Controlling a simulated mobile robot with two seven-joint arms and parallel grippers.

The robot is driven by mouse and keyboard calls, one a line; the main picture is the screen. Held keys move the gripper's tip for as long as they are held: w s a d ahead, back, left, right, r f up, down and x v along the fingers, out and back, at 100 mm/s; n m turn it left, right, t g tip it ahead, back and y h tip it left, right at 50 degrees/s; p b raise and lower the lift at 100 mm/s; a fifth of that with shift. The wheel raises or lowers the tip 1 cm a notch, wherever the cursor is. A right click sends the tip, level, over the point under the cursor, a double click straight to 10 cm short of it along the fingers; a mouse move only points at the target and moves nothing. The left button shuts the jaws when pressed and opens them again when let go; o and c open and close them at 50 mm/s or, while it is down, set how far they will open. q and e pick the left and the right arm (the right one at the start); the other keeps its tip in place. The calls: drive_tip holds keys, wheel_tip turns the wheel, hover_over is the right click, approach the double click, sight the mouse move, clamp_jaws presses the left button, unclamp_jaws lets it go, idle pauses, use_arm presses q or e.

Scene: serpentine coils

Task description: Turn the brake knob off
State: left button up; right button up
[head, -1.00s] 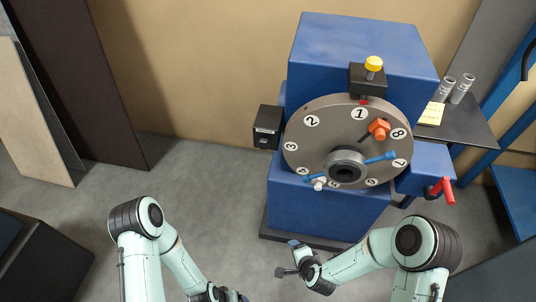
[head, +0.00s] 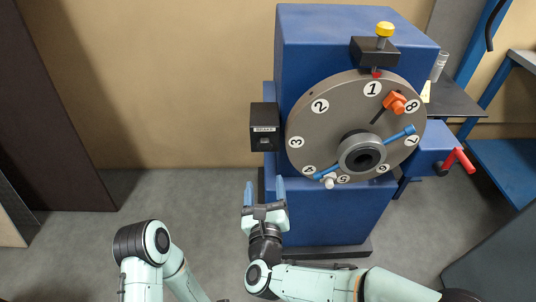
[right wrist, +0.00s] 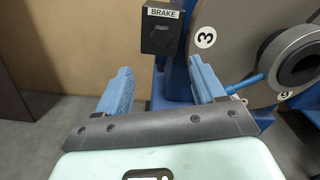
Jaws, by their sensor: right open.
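The brake box (head: 264,128) is a small black box on the left side of the blue machine, left of the grey dial. The right wrist view shows its "BRAKE" label and a dark knob (right wrist: 159,38) on its front face; the knob's setting is hard to read. My right gripper (head: 265,190) is open and empty, with blue fingers pointing up, below the brake box and apart from it. In the right wrist view the box appears beyond and between the fingertips (right wrist: 160,74). My left arm shows at the lower left, but its gripper is out of the frame.
The numbered grey dial (head: 333,130) with a hub, blue rods and an orange clamp (head: 394,103) is close right of the box. A yellow-topped plunger (head: 384,30) is above it, a red handle (head: 459,161) at the right. The floor left of the machine is clear.

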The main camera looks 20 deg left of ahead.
sight(264, 146)
use_arm(q)
drive_tip(key=shift+s+f, duration=0.5)
use_arm(e)
drive_tip(key=x, duration=1.3)
drive_tip(key=shift+w, duration=0.1)
drive_tip(key=c, duration=1.1)
drive_tip(key=shift+o, duration=0.2)
